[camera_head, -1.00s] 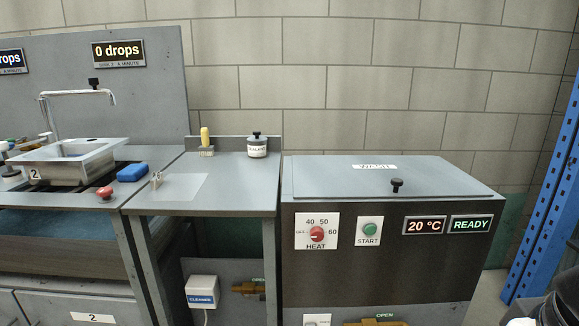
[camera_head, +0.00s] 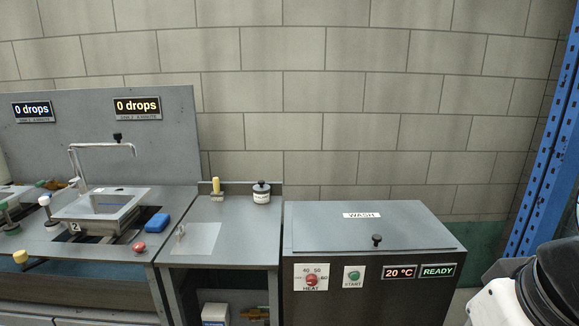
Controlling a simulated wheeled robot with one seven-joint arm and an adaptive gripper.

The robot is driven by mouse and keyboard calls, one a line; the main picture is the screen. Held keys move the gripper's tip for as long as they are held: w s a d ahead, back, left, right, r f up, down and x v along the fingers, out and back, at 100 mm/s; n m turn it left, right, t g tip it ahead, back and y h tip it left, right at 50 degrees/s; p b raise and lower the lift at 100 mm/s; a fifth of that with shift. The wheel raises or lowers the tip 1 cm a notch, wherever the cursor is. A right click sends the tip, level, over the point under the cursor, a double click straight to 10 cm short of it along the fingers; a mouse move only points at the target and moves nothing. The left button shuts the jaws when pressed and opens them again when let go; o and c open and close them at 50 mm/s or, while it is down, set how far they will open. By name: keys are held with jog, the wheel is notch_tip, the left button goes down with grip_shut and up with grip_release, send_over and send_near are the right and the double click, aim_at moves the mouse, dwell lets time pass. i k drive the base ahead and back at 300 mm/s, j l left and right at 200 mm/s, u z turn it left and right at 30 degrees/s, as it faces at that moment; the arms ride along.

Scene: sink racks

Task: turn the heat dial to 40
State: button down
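The heat dial (camera_head: 311,280) is a red knob on a white plate on the dark front of the washer, marked 40, 50 and 60 with a further mark at its left. The plate is small in this view, and I cannot tell exactly where the knob points. The washer's display (camera_head: 400,272) reads 20 °C. Part of my arm shows in white and black at the lower right, well to the right of the dial. My gripper is not in view.
The green START button (camera_head: 354,275) and the READY display (camera_head: 438,270) share the washer front. The grey WASH lid (camera_head: 340,232) is closed, with a black knob (camera_head: 377,239). A counter (camera_head: 240,245) and sink (camera_head: 100,208) stand left. A blue rack post (camera_head: 545,150) stands right.

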aim_at(311, 280)
jog(key=i+j, duration=0.1)
jog(key=j, duration=1.2)
jog(key=i+j, duration=0.15)
jog(key=j, duration=0.55)
jog(key=z, duration=0.05)
